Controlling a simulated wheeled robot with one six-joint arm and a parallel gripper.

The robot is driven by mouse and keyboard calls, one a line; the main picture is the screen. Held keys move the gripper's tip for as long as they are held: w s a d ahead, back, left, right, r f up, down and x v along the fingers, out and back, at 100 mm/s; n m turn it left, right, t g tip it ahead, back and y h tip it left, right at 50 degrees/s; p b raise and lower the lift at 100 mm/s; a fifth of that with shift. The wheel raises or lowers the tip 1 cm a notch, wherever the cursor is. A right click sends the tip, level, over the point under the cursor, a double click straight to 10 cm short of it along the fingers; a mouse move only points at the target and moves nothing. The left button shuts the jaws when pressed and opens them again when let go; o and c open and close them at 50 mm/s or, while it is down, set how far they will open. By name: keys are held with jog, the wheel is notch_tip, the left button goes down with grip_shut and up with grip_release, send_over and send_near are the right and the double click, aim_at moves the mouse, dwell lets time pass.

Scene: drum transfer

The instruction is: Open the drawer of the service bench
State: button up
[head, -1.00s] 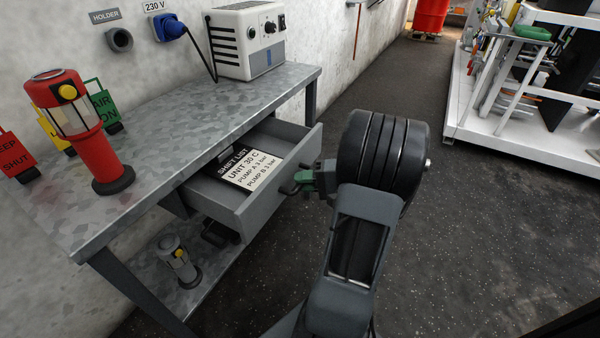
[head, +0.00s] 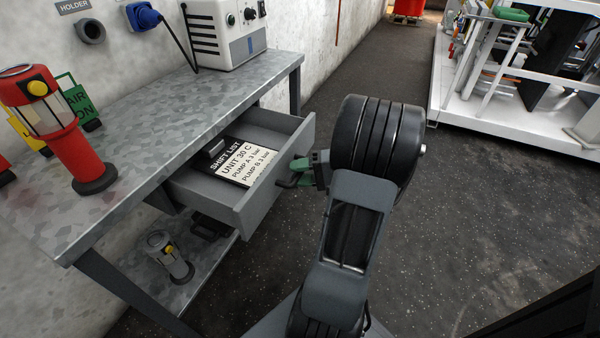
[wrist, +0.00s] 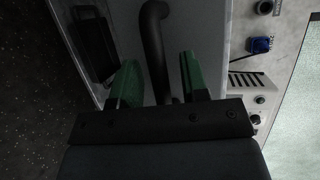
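The grey drawer (head: 271,177) of the service bench (head: 170,122) stands pulled well out; its inside shows. A shift list card (head: 243,162) lies in it. The drawer's dark handle (wrist: 156,45) runs between the two green fingers of my gripper (wrist: 160,80) in the wrist view. In the head view my gripper (head: 301,175) is at the drawer front, with its fingers around the handle. My wrist partly hides the contact.
A red lantern (head: 62,130) and a white power unit (head: 226,37) stand on the bench top. A grey lamp (head: 170,256) stands on the lower shelf. A white rack platform (head: 480,115) is at the back right. Dark floor is free on the right.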

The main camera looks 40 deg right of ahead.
jog(key=p+v, duration=0.3)
jog(key=v, duration=1.1)
jog(key=shift+r, duration=0.1)
dwell(0.3)
jog(key=w+a+r+n+g+h+p, duration=0.2)
jog(key=a+r+n+h+p, duration=0.3)
jog(key=a+r+p, duration=0.9)
jog(key=w+a+r+n+g+h+p, duration=0.3)
jog(key=a+r+n+g+h+p, duration=0.1)
jog(key=a+r+p, duration=1)
notch_tip(320, 180, up, 2)
jog(key=a+g+h, duration=0.1)
jog(key=h, duration=0.1)
jog(key=shift+a+n+h, duration=0.25)
jog(key=shift+n+h, duration=0.15)
